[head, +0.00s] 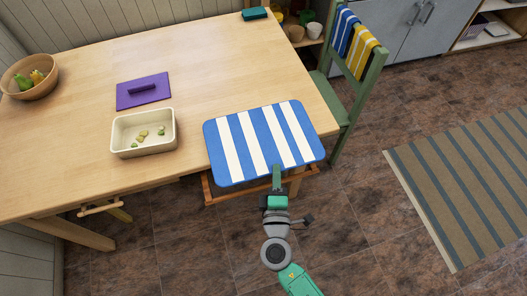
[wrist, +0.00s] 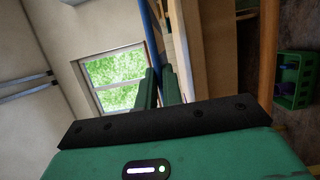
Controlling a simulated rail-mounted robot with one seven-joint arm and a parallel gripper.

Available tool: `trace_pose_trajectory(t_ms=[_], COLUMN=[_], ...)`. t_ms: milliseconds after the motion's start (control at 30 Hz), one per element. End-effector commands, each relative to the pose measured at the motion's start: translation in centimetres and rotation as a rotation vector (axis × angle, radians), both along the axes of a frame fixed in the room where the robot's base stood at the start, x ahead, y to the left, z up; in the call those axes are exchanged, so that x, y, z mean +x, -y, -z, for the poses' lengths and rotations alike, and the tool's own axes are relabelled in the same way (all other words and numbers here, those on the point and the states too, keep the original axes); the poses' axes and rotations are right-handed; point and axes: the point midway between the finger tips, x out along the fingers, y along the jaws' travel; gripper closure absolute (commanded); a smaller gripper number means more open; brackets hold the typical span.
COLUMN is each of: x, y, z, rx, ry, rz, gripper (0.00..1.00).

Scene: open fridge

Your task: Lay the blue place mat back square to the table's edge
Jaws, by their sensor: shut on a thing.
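The blue place mat (head: 239,162) with white stripes is at the table's front right corner in the head view. Its near part reaches out past the table's front edge. Its near edge looks roughly in line with that edge; the exact angle is hard to tell. My gripper (head: 277,174) is at the middle of the mat's near edge, shut on it. In the wrist view the mat shows edge-on as a thin blue strip (wrist: 150,35) between my green fingers (wrist: 160,88). Whether the mat's far part touches the table cannot be told.
On the table (head: 200,65) are a cream dish (head: 120,149) with green pieces, a purple lid (head: 130,97), a wooden fruit bowl (head: 19,88) and a teal box (head: 254,14). A green chair (head: 352,95) stands close at the right. The table behind the mat is clear.

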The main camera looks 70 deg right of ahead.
Motion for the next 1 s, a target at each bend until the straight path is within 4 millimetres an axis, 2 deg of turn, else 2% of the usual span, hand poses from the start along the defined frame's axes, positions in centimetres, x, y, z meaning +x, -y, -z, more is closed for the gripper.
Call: trace_pose_trajectory(t_ms=[100,300,500,733,1000], x=[2.5,5.0,5.3,5.3,5.3], y=[2.9,5.7,6.1,6.1,6.0], z=[0.5,0.8,1.1,4.6,4.4], rx=[-0.001,-0.001,0.001,0.001,0.0], ry=[0.004,0.001,-0.001,0.0,0.001], rz=[0.003,0.001,0.0,0.001,0.0], gripper=[1.0,1.0,1.0,1.0,1.0])
